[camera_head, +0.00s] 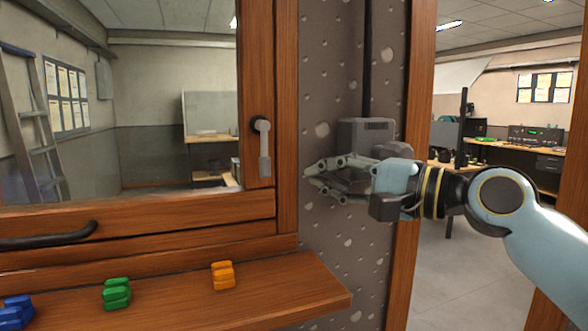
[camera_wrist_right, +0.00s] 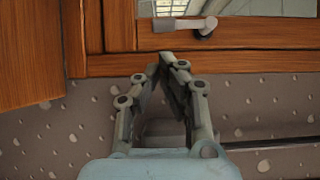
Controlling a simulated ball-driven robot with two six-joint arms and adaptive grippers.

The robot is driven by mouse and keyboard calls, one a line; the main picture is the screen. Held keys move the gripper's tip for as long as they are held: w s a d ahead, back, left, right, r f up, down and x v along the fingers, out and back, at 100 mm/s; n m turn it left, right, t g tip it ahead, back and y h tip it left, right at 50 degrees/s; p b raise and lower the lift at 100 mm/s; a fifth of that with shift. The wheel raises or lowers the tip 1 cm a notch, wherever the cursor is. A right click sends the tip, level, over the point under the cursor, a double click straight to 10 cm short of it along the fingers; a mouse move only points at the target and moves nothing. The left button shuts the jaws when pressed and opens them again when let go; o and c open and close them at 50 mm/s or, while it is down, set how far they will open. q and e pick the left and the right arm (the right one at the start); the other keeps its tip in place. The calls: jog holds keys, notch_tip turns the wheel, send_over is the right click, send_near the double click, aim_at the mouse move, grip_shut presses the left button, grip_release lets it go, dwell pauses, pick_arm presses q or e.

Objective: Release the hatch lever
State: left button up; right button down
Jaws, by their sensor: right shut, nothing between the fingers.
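The hatch lever (camera_head: 264,150) is a grey handle on the right upright of the wooden hatch frame. In the head view it hangs straight down from its dark round mount. It also shows at the top of the right wrist view (camera_wrist_right: 184,25), apart from the fingers. My right gripper (camera_head: 308,174) is shut and empty. My left gripper is not in view.
A wooden shelf (camera_head: 180,292) below the hatch holds blue (camera_head: 16,312), green (camera_head: 116,294) and orange (camera_head: 222,275) pieces. A dark curved handle (camera_head: 48,236) is at the lower left. An open doorway with a workroom lies to the right.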

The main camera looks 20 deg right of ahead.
aim_at(263, 148)
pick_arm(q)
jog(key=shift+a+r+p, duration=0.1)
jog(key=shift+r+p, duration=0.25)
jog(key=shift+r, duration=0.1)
pick_arm(e)
jog(key=x, duration=0.6)
jog(key=shift+s, duration=0.1)
